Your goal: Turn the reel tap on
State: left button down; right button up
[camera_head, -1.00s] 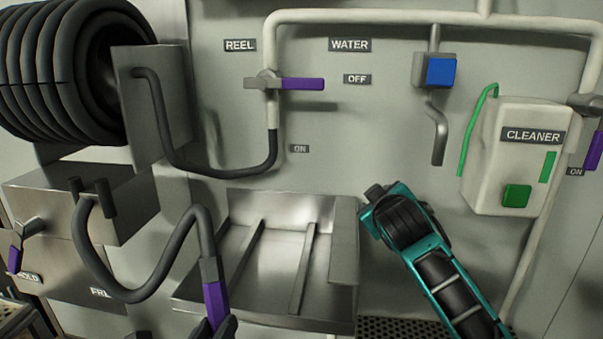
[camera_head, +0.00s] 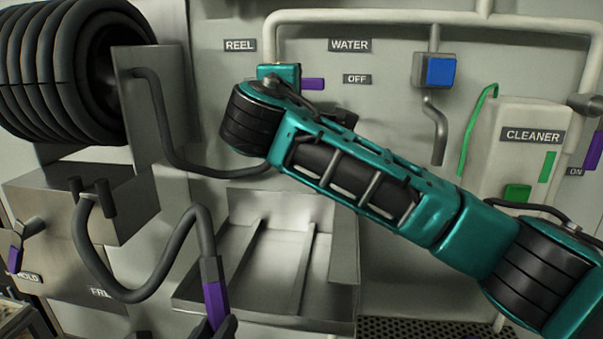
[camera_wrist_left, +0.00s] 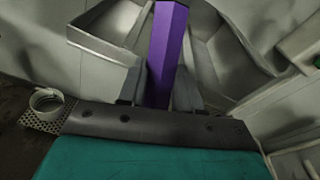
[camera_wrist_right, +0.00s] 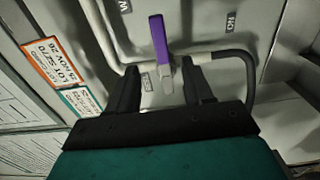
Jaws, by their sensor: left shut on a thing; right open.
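The reel tap's purple lever (camera_head: 313,84) points right, level with the OFF label (camera_head: 357,79). My right forearm hides its grey base in the head view. In the right wrist view the lever (camera_wrist_right: 158,45) and its grey base lie ahead, between the directions of the fingers. My right gripper (camera_wrist_right: 162,88) is open; whether its fingers touch the tap I cannot tell. My left gripper (camera_head: 220,328) is shut on the purple hose handle (camera_head: 214,295), which also shows between the fingers of the left gripper (camera_wrist_left: 160,90) in the left wrist view.
A black hose reel (camera_head: 75,65) is at the left, with its hose end looping down to the purple handle. A steel tray (camera_head: 262,245) lies below the tap. A blue box (camera_head: 440,71) and the cleaner unit (camera_head: 510,150) are at the right.

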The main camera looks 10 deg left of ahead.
jog(key=w, duration=1)
jog(key=shift+w, duration=0.15)
jog(key=shift+c, duration=0.2)
grip_shut()
dwell(0.5)
